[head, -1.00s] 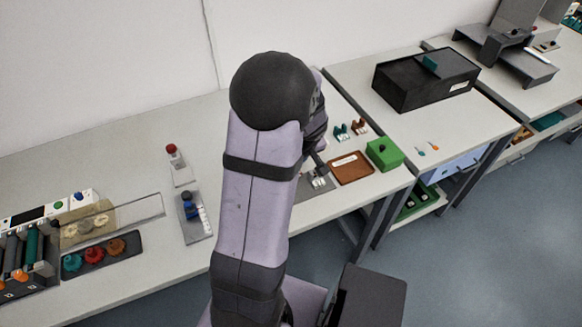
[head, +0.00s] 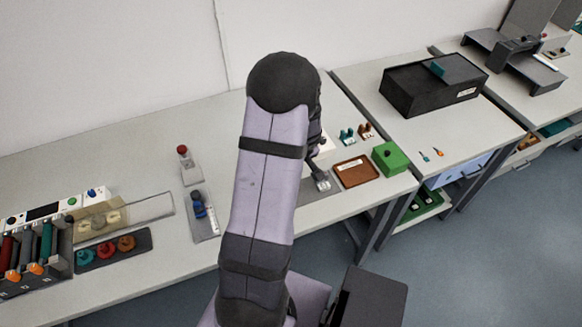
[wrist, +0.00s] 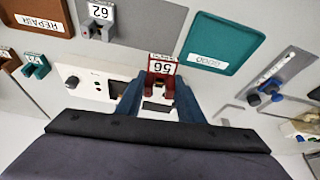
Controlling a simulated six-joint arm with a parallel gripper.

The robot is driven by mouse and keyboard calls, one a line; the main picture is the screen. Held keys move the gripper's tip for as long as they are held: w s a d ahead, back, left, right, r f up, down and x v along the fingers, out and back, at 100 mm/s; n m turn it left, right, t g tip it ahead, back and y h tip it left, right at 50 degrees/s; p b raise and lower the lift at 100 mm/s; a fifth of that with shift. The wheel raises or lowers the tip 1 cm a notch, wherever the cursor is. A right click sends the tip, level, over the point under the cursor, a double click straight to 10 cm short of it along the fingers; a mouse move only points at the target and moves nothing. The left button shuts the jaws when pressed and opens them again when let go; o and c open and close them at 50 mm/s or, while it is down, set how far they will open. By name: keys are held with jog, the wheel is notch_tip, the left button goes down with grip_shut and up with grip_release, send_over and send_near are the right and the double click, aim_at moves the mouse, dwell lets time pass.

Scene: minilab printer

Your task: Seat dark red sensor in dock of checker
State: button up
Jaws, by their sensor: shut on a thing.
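In the wrist view my gripper (wrist: 158,88) has its two blue fingers shut on the dark red sensor (wrist: 162,66), which carries a white numbered label. The sensor is over or beside the right end of the white checker (wrist: 80,78). A dark square opening (wrist: 117,88) shows in the checker's face, just left of the left finger. Whether the sensor touches the checker cannot be told. In the head view my arm hides most of the checker (head: 327,147) and the held sensor.
A grey sensor (wrist: 101,14) with a numbered label sits on a grey mat. A brown repair tray (wrist: 42,14) and a teal tray (wrist: 222,42) lie beyond. Brown and teal clips (wrist: 36,66) stand at left. A blue-knobbed fixture (wrist: 265,92) is at right. A green box (head: 391,157) stands near the bench edge.

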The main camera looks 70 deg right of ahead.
jog(key=shift+n, duration=0.6)
jog(key=w+d, duration=0.1)
jog(key=d, duration=0.2)
jog(key=w+d+r, duration=0.1)
jog(key=d, duration=0.2)
jog(key=w+d+p, duration=0.1)
jog(key=d, duration=0.2)
jog(key=shift+w+r, duration=0.15)
jog(key=shift+r, duration=0.15)
jog(key=d+r+m, duration=0.2)
jog(key=d+r, duration=0.2)
jog(key=shift+w+d+r, duration=0.25)
jog(key=shift+d+r, duration=0.1)
jog(key=shift+r, duration=0.05)
jog(key=shift+f, duration=0.2)
jog(key=shift+f+b, duration=1.45)
jog(key=shift+f, duration=1.1)
jog(key=shift+f+b, duration=0.1)
jog(key=shift+b, duration=0.25)
jog(key=shift+f+b, duration=1.05)
jog(key=shift+f, duration=0.1)
